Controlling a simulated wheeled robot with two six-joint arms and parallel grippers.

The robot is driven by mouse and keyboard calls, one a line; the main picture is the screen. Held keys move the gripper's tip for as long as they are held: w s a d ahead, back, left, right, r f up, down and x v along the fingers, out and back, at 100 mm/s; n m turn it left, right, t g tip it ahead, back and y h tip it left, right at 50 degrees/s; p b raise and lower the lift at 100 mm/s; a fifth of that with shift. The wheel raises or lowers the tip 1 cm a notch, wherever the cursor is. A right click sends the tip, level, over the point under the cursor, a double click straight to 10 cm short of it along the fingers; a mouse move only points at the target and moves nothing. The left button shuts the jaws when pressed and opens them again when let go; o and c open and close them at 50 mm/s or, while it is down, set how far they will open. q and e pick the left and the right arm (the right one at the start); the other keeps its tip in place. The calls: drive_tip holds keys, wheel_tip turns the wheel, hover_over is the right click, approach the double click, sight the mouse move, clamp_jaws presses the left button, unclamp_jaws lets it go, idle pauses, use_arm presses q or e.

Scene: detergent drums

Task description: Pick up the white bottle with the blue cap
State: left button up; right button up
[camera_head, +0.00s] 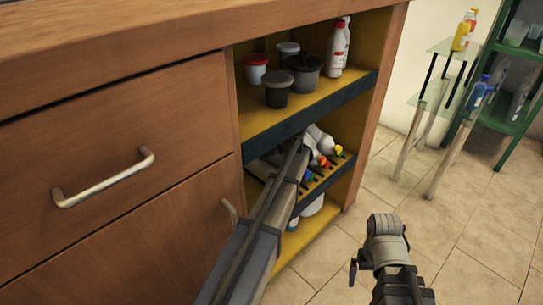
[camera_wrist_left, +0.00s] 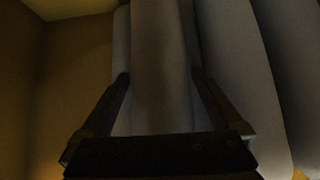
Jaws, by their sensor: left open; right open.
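Several pale bottles (camera_head: 318,139) lie on their sides on the cabinet's middle shelf, with yellow, red, orange and blue caps facing out. A small blue cap (camera_head: 304,184) shows beside my left arm; its bottle is mostly hidden by that arm. My left arm reaches into this shelf, and its gripper is hidden in the head view. In the left wrist view, my left gripper (camera_wrist_left: 160,76) is open, with one finger on each side of a long pale bottle (camera_wrist_left: 160,40). Its cap is not visible there. My right gripper (camera_head: 364,262) is open and empty above the floor.
The upper shelf (camera_head: 312,103) holds several tubs and a white bottle with a red cap (camera_head: 338,48). White containers (camera_head: 312,207) stand below. A glass stand (camera_head: 433,98) and green rack (camera_head: 495,118) are at right. The tiled floor between is clear.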

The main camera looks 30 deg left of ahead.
use_arm(q)
clamp_jaws()
idle(0.8)
